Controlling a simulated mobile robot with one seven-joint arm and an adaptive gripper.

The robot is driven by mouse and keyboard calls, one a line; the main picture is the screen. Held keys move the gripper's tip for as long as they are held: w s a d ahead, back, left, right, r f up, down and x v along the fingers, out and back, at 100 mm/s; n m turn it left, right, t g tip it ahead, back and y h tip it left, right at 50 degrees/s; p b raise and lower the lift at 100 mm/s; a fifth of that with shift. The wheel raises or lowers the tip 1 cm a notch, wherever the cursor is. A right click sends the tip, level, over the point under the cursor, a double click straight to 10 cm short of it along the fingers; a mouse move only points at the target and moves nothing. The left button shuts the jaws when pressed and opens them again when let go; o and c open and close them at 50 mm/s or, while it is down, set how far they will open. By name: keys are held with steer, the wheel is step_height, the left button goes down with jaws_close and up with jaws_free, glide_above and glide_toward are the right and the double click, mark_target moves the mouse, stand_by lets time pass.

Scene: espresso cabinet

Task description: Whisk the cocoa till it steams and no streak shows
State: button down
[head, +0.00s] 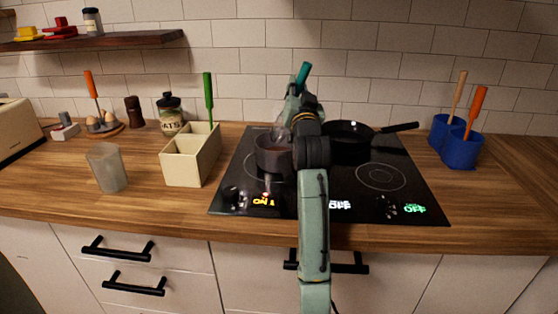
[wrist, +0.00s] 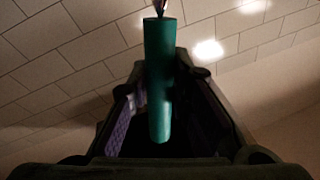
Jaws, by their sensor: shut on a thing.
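A dark saucepan (head: 265,163) stands on the left front of the black hob (head: 235,195). A little brown shows inside it, partly hidden by my arm. My gripper (head: 297,93) is just above and behind the pan's right side. It is shut on a teal handle (head: 304,72), which sticks up out of it. In the wrist view the handle (wrist: 159,85) stands between the two fingers of my gripper (wrist: 160,105). Streaks cannot be made out.
The hob's left display (head: 264,201) glows orange and reads ON; the others read OFF. A black frying pan (head: 349,139) sits at the back. A cream divided box (head: 190,160) and a grey cup (head: 107,168) stand left. Blue holders (head: 461,149) with tools stand right.

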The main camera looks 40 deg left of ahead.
steer(key=shift+r, duration=2.45)
steer(key=shift+r, duration=2.55)
steer(key=shift+f, duration=0.1)
